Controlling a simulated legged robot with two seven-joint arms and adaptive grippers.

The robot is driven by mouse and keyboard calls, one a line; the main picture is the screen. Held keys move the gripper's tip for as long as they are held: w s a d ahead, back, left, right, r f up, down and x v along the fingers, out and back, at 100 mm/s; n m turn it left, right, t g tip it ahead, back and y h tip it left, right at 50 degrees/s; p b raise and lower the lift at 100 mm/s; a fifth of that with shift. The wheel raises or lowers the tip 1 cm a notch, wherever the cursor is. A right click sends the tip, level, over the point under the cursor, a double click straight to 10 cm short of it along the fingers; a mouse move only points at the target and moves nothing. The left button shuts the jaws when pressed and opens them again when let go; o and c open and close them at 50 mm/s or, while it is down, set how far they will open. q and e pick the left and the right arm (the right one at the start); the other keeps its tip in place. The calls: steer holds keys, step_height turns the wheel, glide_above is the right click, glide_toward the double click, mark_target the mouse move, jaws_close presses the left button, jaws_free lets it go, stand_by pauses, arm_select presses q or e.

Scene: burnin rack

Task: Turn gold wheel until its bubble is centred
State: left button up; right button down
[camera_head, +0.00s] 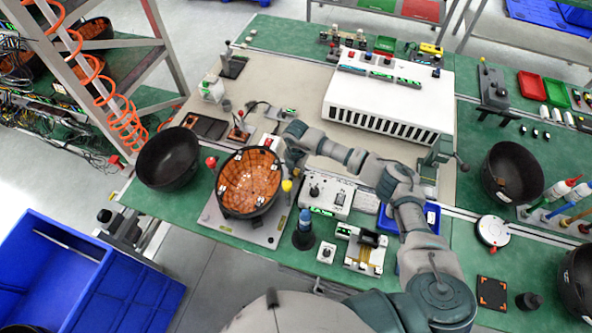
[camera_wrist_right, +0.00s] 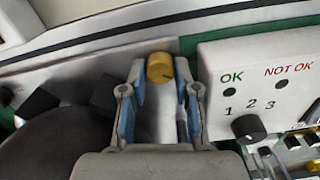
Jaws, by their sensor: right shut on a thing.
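The gold wheel (camera_wrist_right: 160,68) shows in the right wrist view as a short gold cylinder with a dark mark on its face. My right gripper (camera_wrist_right: 160,82) has its blue-lined fingers on either side of it and is shut on it. In the head view my right gripper (camera_head: 291,164) reaches in between the black bowl with an orange lining (camera_head: 250,181) and the white switch box (camera_head: 328,195). A yellow knob (camera_head: 287,185) shows beside it; I cannot tell whether this is the gold wheel. I cannot make out a bubble. My left gripper is out of view.
The switch box also shows close on the right of the wrist view (camera_wrist_right: 270,80). An empty black bowl (camera_head: 167,158) stands left of the lined one. A large white vented unit (camera_head: 390,95) stands behind. A dark cone-shaped thing (camera_head: 303,236) stands near the front edge.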

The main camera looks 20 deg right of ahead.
steer(key=shift+w+d+r, duration=0.1)
steer(key=shift+w+r, duration=0.15)
steer(key=c, duration=0.9)
jaws_free()
steer(key=shift+o, duration=0.2)
steer(key=shift+f, duration=0.15)
steer(key=shift+s, duration=0.1)
